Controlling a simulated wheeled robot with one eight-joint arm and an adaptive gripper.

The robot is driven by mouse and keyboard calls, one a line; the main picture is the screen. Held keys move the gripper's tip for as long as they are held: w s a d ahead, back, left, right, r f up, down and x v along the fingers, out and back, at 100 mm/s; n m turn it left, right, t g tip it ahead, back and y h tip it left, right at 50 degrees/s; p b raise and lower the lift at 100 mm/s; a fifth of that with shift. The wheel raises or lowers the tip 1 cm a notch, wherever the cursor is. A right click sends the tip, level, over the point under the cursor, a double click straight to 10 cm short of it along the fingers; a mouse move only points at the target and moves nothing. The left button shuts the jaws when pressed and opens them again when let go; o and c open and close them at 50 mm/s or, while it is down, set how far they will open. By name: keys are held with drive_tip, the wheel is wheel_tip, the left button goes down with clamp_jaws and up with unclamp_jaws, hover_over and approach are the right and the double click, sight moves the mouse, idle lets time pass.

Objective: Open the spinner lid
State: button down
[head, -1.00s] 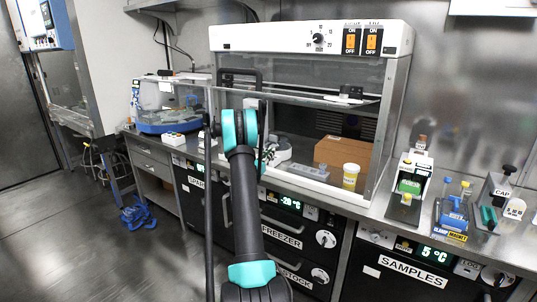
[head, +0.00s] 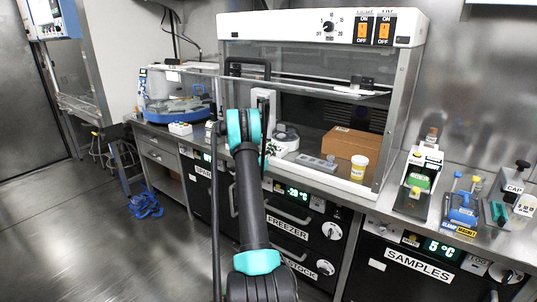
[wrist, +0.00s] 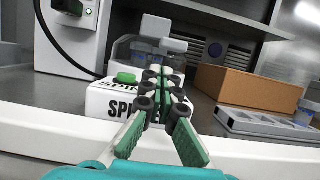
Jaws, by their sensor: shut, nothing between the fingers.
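The spinner (head: 285,138) is a small white device on the worktop inside the hood, just right of my arm in the head view. In the wrist view its white front (wrist: 100,100) carries black lettering, partly covered by my fingers, and a green button (wrist: 127,78). Pale, partly clear parts (wrist: 150,48) rise behind the front; I cannot tell how the lid stands. My gripper (wrist: 161,76) is shut and empty, its fingers pointing at the spinner's front. Whether they touch it is unclear. In the head view my arm hides the gripper.
Right of the spinner are a grey tray (wrist: 265,125), a brown box (wrist: 235,88) and a yellow-labelled jar (head: 359,167). The hood's raised glass sash (head: 310,80) hangs above. A white ledge (wrist: 40,138) crosses in front. A blue-based machine (head: 175,105) stands left.

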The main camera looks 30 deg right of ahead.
drive_tip(key=shift+x, duration=0.8)
drive_tip(key=shift+r, duration=0.1)
